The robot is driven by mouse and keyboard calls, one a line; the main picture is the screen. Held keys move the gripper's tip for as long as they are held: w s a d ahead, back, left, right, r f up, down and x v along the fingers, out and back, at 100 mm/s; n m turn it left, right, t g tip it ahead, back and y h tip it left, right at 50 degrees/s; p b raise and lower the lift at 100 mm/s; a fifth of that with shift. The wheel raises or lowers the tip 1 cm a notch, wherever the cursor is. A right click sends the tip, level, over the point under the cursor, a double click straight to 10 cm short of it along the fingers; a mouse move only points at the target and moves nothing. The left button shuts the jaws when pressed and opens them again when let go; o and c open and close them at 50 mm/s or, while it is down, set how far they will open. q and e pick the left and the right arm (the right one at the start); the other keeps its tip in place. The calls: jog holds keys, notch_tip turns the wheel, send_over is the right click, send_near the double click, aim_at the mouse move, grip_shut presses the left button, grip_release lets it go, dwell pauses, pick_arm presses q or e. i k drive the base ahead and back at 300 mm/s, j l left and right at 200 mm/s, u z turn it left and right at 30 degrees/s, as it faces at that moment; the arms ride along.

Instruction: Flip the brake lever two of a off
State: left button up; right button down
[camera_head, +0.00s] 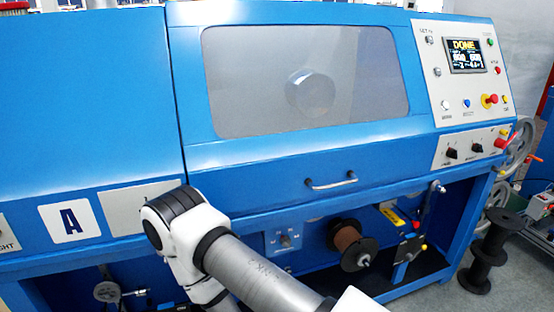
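Which part is brake lever two is not marked legibly. A small lever with a round hub (107,292) shows under the machine at lower left. At right, a lever with a red knob (416,226) stands near the spool, and a red handle (503,141) sticks out at the right panel. One of my arms crosses the bottom middle, its elbow in front of the machine's lower edge. Neither gripper shows; the arm's far end is cut off at the bottom.
A spool of brown wire (347,240) sits under the machine, right of a small switch plate (284,241). A control panel with a lit screen (464,55) is at upper right. Black reels (489,250) stand on the floor at right. A drawer-like handle (331,183) is mid-front.

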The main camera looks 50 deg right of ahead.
aim_at(410, 257)
jog(key=z, duration=2.8)
jog(key=i+l, duration=0.35)
jog(key=l, duration=0.15)
jog(key=i+l, duration=0.75)
jog(key=l, duration=0.3)
jog(key=i+l, duration=0.75)
jog(key=l, duration=0.25)
